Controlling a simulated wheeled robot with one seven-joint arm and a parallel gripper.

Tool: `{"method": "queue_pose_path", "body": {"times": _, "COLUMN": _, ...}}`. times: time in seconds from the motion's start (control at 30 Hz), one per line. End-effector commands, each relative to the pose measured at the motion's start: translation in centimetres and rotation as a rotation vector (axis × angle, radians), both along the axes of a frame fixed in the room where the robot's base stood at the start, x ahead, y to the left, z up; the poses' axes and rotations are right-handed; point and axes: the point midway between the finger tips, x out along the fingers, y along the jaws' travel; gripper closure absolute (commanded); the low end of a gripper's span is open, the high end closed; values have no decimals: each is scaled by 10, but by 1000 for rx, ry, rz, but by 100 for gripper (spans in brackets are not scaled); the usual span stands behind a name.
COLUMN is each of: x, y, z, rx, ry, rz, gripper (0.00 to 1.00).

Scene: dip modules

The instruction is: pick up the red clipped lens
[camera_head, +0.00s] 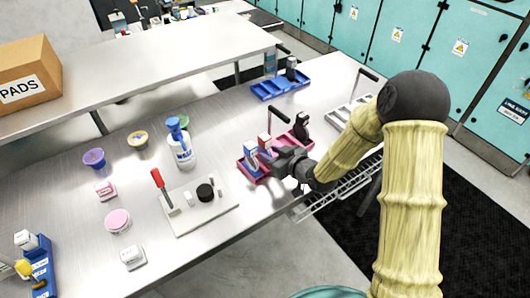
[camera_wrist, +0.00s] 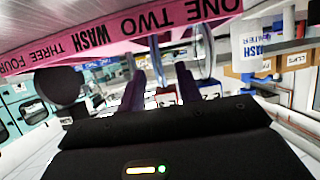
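A small white piece with a red top (camera_head: 264,141), which looks like the red clipped lens, stands in the pink-red tray (camera_head: 262,177). A blue-and-white piece (camera_head: 251,152) stands just left of it. My gripper (camera_head: 276,160) is low at the tray, close to the right of both pieces; its fingertips are hard to make out in the head view. In the wrist view, the two dark purple fingers (camera_wrist: 161,88) are apart. White pieces with red and blue parts (camera_wrist: 165,99) show beyond and between them. I cannot tell whether the fingers touch anything.
The tray's lettered pink edge (camera_wrist: 120,33) crosses the wrist view close by. A black piece (camera_head: 302,125) stands at the tray's far end.

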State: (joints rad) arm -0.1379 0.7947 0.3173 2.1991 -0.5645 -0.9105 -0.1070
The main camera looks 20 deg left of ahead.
Motion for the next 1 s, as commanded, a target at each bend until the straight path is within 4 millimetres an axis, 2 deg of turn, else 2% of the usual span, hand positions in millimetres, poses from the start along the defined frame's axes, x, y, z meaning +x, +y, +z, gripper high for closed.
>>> {"method": "queue_pose_path", "body": {"times": 0.17, "x": 1, "y": 2, "z": 0, "rx": 0, "ry": 0, "rz": 1, "gripper": 65}}
{"method": "queue_pose_path", "body": {"times": 0.53, "x": 26, "y": 39, "z": -12, "rx": 1, "ry": 1, "rz": 0, "gripper": 65}}
{"method": "queue_pose_path", "body": {"times": 1.0, "x": 28, "y": 41, "z": -14, "rx": 1, "ry": 1, "rz": 0, "gripper": 65}}
